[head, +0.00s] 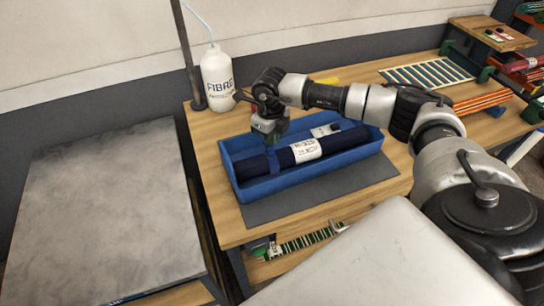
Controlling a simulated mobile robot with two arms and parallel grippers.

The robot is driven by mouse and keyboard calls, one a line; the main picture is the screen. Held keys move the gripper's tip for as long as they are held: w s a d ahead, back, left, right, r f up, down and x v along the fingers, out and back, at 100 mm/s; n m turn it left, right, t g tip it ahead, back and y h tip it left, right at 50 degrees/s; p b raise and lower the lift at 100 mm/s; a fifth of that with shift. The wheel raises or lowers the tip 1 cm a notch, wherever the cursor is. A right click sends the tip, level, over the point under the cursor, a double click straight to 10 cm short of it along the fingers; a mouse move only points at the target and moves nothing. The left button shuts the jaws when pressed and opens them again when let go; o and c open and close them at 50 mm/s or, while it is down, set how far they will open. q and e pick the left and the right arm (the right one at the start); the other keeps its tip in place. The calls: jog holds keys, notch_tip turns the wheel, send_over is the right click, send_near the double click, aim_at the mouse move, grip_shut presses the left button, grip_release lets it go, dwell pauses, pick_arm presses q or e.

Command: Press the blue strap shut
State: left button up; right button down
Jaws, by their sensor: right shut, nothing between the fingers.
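A dark blue roll (335,143) with a white label (306,149) lies in a blue tray (300,185). A blue strap (273,163) crosses the roll near its left end. My right gripper (270,144) points down over the strap, shut and empty. Its fingertips are small and dark here, so I cannot tell whether they touch the strap. The gripper hides the strap's upper part, and I cannot see whether the strap is closed. My left gripper is not in view.
The tray stands on a grey mat (375,182) on a wooden table (225,225). A white bottle (217,80) stands behind, next to a dark post (186,55). A striped rack (428,74) lies at the back right. A grey slab (100,210) is at the left.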

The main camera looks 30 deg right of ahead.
jog(key=shift+f+b, duration=0.95)
jog(key=shift+f, duration=0.25)
dwell(0.6)
jog(key=shift+r, duration=0.15)
dwell(0.3)
notch_tip(320, 180, up, 8)
jog(key=p, duration=0.5)
jog(key=shift+a, duration=0.1)
dwell(0.6)
